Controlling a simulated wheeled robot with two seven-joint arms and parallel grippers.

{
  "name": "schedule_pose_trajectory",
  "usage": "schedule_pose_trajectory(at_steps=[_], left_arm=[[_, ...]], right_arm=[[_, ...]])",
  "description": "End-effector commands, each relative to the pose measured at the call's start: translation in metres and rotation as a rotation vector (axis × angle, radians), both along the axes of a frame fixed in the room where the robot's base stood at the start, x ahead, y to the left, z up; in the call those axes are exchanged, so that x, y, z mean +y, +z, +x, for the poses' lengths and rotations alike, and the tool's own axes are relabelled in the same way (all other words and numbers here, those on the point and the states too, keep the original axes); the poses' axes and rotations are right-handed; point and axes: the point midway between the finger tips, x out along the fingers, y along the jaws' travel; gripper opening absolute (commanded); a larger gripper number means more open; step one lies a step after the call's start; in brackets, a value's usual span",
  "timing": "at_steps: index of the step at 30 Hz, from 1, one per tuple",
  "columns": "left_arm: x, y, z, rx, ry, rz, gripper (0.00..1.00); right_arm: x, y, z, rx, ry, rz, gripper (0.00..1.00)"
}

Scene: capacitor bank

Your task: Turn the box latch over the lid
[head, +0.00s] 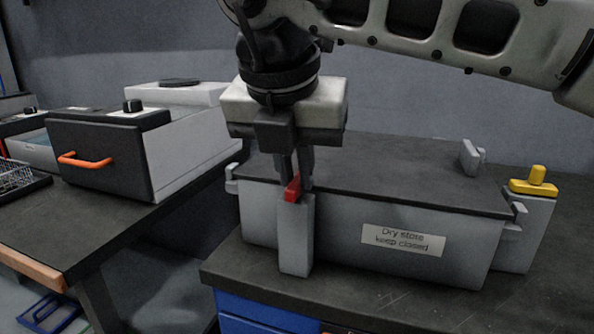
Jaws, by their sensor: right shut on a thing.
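A grey box (342,246) with the label "Dry store keep closed" stands on the dark worktop. Its dark lid (400,181) lies flat on top. A grey post (295,238) stands against the box's front left, and the red latch (292,190) sits at its top, by the lid's front edge. My right gripper (294,182) points down from above and is shut on the red latch. The fingers hide part of the latch, so its exact turn is hard to tell. My left gripper is not in view.
A grey block with a yellow knob (535,181) stands at the box's right end. A grey handle-like piece (471,157) rises at the lid's back right. On the left bench is a dark-fronted unit with an orange handle (84,160). A gap separates the benches.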

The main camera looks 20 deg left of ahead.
Motion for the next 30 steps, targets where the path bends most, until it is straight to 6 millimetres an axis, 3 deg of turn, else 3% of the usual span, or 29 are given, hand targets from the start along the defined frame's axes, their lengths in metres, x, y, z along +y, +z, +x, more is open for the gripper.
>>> schedule_pose_trajectory(at_steps=[21,22,24,30], left_arm=[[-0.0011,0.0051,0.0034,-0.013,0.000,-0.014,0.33],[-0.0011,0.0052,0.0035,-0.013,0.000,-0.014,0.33],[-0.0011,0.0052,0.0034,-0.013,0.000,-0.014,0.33],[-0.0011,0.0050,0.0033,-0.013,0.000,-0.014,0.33]], right_arm=[[0.0006,0.0011,0.0006,-0.001,-0.080,0.002,0.00],[0.0006,0.0011,0.0006,-0.001,-0.080,0.003,0.17],[0.0006,0.0011,0.0005,-0.001,-0.079,0.002,0.34],[0.0007,0.0006,0.0004,-0.001,-0.078,0.001,0.34]])
